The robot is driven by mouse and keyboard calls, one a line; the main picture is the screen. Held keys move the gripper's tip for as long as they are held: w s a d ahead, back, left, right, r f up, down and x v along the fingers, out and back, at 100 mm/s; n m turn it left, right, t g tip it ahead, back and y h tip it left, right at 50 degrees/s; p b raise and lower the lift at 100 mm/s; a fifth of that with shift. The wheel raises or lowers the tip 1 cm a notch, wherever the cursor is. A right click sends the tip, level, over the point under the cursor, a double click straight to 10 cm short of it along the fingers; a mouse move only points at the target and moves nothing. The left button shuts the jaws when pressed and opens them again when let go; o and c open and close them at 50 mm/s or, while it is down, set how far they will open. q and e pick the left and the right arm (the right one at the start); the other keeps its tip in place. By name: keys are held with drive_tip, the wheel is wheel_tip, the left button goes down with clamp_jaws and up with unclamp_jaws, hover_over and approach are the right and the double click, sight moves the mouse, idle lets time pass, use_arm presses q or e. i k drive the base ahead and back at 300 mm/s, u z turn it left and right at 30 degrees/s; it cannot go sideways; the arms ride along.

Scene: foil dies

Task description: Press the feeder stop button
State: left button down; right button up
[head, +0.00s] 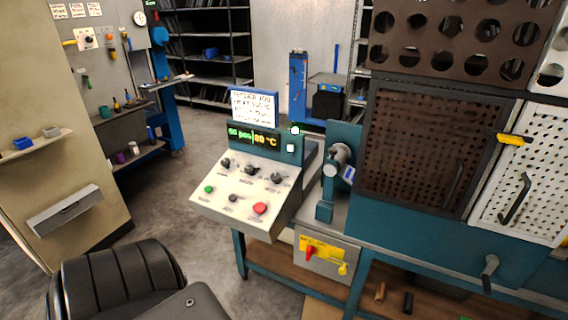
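The control console (240,212) stands in the middle of the head view, with a sloped pale panel. A red button (260,208) is at the panel's lower right, a green button (209,189) at its lower left, and a small dark control (233,198) between them. Three dark knobs, including the middle knob (250,170), form the row above. The labels are too small to read, so I cannot confirm which is the feeder stop. A lit display (253,138) shows green and yellow characters, including °C. Neither gripper is in view.
A handwritten sign (253,108) stands above the display. A teal machine with a perforated brown door (415,145) stands at the right, on a bench. A lower box (325,252) carries red and yellow handles. A black ribbed object (115,280) fills the lower left. Open floor lies left of the console.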

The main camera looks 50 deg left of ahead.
sight(260, 207)
drive_tip(key=u, duration=0.25)
drive_tip(key=i, duration=0.75)
drive_tip(key=u, duration=1.1)
drive_tip(key=i, duration=0.55)
drive_tip(key=u, duration=0.7)
